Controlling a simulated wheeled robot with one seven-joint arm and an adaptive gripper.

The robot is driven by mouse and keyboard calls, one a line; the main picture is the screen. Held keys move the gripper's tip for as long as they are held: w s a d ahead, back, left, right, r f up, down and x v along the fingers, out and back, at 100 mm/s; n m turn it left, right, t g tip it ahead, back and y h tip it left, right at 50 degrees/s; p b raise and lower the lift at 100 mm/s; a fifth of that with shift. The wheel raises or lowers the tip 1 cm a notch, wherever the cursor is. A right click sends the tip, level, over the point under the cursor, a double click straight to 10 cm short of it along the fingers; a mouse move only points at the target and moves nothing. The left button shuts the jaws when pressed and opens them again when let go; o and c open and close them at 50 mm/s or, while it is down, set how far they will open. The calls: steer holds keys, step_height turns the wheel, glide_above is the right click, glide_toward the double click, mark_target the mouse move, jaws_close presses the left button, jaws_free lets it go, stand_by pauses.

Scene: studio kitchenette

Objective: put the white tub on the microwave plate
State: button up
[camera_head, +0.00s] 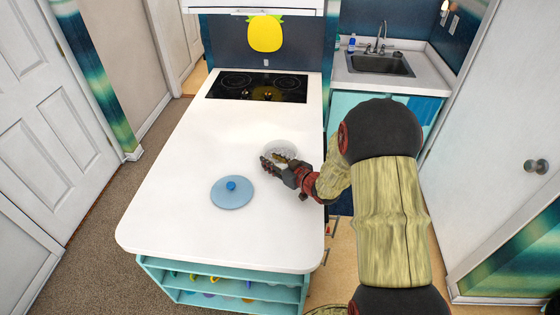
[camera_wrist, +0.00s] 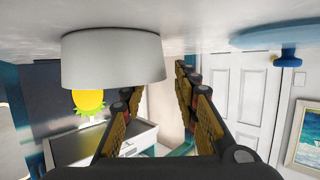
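The white tub (camera_head: 281,149) stands on the white counter, partly hidden behind my gripper in the head view. In the wrist view, which looks upside down, the tub (camera_wrist: 112,60) is a plain, slightly tapered white cylinder resting on the counter surface. My gripper (camera_head: 274,160) is low over the counter, close beside the tub. In the wrist view my gripper (camera_wrist: 157,80) has its fingers apart, with only part of the tub's width showing between them. I cannot tell whether a finger touches it.
A light-blue round lid-like disc (camera_head: 226,198) with a darker blue knob lies on the white counter (camera_head: 190,150), left of and nearer than my gripper. The black cooktop (camera_head: 255,87) is at the far end. A sink (camera_head: 380,64) is at the back right. The counter's left side is clear.

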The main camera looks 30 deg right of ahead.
steer(key=x, duration=0.3)
steer(key=shift+a, duration=0.1)
steer(key=c, duration=0.4)
steer(key=c, duration=0.3)
jaws_close()
